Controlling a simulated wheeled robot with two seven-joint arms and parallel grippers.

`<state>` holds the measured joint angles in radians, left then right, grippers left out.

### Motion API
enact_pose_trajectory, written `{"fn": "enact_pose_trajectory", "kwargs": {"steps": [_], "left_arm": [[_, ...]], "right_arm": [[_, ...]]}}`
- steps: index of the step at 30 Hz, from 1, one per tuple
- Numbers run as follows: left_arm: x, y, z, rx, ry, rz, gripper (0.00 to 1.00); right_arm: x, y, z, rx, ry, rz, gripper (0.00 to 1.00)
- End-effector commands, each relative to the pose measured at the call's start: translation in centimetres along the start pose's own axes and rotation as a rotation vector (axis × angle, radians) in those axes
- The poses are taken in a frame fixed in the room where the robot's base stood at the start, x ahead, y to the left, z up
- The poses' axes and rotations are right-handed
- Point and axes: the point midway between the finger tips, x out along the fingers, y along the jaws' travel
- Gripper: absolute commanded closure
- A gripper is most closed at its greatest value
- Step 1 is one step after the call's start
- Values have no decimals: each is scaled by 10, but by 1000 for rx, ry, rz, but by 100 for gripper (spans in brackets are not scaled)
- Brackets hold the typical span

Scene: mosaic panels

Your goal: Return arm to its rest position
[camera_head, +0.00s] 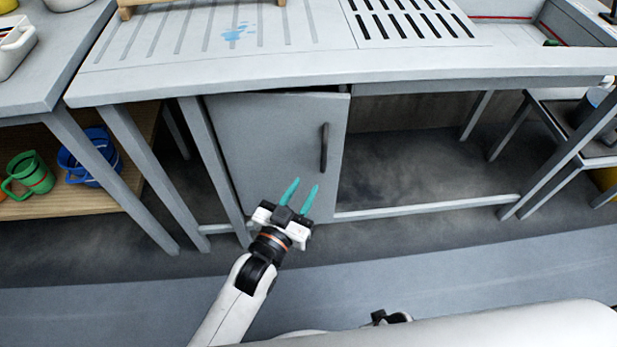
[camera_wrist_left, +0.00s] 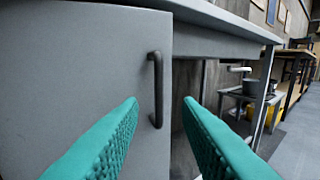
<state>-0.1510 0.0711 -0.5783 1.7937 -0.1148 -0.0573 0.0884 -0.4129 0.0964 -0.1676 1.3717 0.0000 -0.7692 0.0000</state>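My left gripper (camera_head: 299,196) is in front of the grey cabinet door (camera_head: 270,140) under the counter. Its two teal fingers are apart with nothing between them. In the left wrist view the gripper (camera_wrist_left: 160,140) shows its fingers spread, with the door's dark handle (camera_wrist_left: 156,88) beyond the gap. The handle (camera_head: 324,147) is on the right side of the door, above and to the right of the fingertips in the head view, and the fingers look clear of it. The door looks closed or nearly so. My right gripper is not clearly in view.
A grey counter (camera_head: 300,68) with a slotted drain spans the top. Right of the door is open space under the counter, with a low rail (camera_head: 430,207). A side table (camera_head: 570,130) stands at right.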

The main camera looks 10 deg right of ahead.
Motion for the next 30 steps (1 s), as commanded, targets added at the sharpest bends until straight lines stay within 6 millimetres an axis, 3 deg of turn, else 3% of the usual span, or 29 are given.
{"fn": "enact_pose_trajectory", "kwargs": {"steps": [17, 20, 23, 26, 30], "left_arm": [[-2, 0, -1, -1, 2, 1, 69], [-5, 5, -14, -3, 41, 13, 69], [-15, 19, -52, -12, 154, 49, 69], [-39, 38, -112, -29, 337, 102, 69], [-96, 64, -202, -69, 630, 180, 69]], "right_arm": [[0, 0, 0, 0, 1, 0, 64], [0, 1, -1, 0, 1, 1, 64], [1, 1, -1, 0, 1, 1, 64], [1, 0, -1, 0, 1, 1, 64], [0, 0, -1, 0, 1, 1, 64]]}}
